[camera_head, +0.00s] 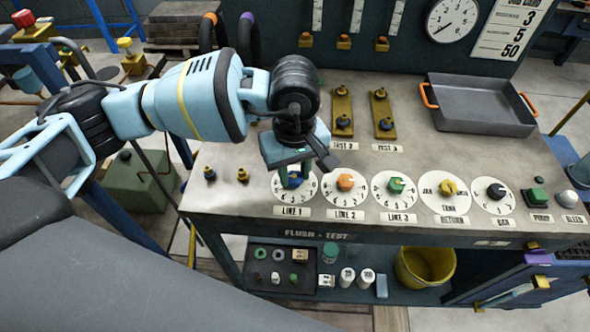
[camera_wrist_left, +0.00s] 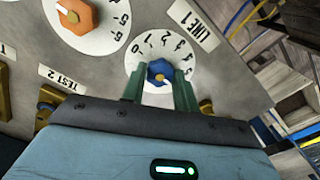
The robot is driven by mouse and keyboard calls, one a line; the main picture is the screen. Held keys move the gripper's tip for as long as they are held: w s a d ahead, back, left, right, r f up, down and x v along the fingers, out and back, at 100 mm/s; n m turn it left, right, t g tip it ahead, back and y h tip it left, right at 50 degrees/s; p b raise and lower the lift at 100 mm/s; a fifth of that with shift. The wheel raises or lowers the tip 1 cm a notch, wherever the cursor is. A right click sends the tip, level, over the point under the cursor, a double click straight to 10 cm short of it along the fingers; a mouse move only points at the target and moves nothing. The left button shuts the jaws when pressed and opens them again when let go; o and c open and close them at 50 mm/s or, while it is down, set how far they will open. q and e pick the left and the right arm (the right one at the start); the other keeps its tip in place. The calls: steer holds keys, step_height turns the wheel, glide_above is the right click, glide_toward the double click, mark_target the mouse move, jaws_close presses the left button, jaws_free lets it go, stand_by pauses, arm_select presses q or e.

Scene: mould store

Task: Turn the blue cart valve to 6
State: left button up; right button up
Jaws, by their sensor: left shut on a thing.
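The blue valve (camera_head: 295,183) is a small knob on the white numbered dial labelled LINE 1, on the cart's top. In the left wrist view the blue knob (camera_wrist_left: 158,71) sits at the centre of that dial (camera_wrist_left: 150,45), between my green fingers. My left gripper (camera_head: 294,174) reaches down over it and is shut on it. A pale pointer mark shows on the knob's near side, but its exact reading is partly hidden by the gripper (camera_wrist_left: 159,88). My right gripper is not in view.
To the right are the orange LINE 2 knob (camera_head: 345,182), the green LINE 3 knob (camera_head: 396,185), a yellow knob (camera_head: 448,188) and a black knob (camera_head: 495,191). Behind stand brass TEST fittings (camera_head: 342,108) and a grey tray (camera_head: 480,105). A lower shelf holds a yellow bucket (camera_head: 425,265).

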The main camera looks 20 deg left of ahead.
mark_target(295, 177)
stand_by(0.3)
arm_select(q)
steer(key=o, duration=1)
steer(key=shift+c, duration=0.2)
steer(key=shift+r, duration=3.95)
steer(key=shift+f, duration=0.1)
